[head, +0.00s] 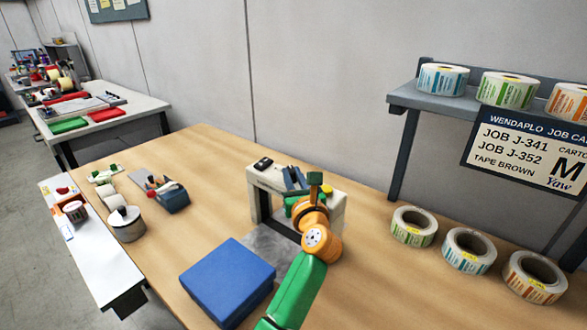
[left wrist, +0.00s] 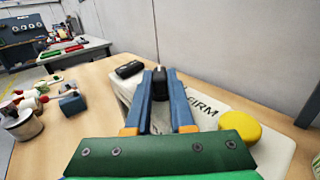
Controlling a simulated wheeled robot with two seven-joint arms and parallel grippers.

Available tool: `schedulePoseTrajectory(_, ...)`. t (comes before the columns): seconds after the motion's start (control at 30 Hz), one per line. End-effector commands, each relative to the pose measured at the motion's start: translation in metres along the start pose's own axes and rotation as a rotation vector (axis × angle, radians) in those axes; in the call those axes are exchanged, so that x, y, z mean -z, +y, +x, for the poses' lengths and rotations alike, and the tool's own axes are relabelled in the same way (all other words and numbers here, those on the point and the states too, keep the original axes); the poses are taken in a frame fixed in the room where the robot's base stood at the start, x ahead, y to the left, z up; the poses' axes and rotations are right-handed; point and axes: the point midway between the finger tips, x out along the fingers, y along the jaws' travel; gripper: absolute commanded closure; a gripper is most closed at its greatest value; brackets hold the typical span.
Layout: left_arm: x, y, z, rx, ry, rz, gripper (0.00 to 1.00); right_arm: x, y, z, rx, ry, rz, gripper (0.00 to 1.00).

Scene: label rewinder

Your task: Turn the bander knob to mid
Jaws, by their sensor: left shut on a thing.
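The bander (head: 336,213) is a cream-white arch-shaped machine on the wooden bench; its top also shows in the left wrist view (left wrist: 262,129). My left gripper (head: 293,178) reaches over its top, with its two blue fingers in the left wrist view (left wrist: 159,88) on either side of the black bander knob (left wrist: 159,83). The gripper is shut on the knob. The word FIRM is printed on the top, right of the knob. The fingers hide much of the dial, and I cannot tell the knob's setting. My right gripper is not in view.
A black box (left wrist: 129,69) and a yellow button (left wrist: 240,125) sit on the bander's top, close to the gripper. A blue box (head: 227,281) stands in front. Label rolls (head: 469,250) lie at right below a shelf (head: 403,96). A tape dispenser (head: 168,193) stands left.

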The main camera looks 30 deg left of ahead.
Motion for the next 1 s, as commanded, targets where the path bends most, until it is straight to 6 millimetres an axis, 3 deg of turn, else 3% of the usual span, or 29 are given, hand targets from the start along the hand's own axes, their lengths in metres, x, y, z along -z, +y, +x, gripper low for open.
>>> schedulePoseTrajectory(0.03, -0.007, 0.002, 0.000, 0.032, 0.005, 0.002, 1.00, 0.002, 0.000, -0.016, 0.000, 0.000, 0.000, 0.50)
schedulePoseTrajectory(0.2, -0.010, 0.005, 0.000, 0.185, 0.006, 0.006, 1.00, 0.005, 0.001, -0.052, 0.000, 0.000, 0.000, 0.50)
schedulePoseTrajectory(0.5, -0.008, 0.009, 0.003, 0.469, 0.005, 0.009, 1.00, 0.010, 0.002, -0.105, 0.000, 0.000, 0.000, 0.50)
schedulePoseTrajectory(0.7, -0.003, 0.011, 0.004, 0.636, 0.005, 0.007, 1.00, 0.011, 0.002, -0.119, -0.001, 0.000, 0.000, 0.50)
schedulePoseTrajectory(1.0, 0.000, 0.012, 0.006, 0.813, 0.003, 0.003, 1.00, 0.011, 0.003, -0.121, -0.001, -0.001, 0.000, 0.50)
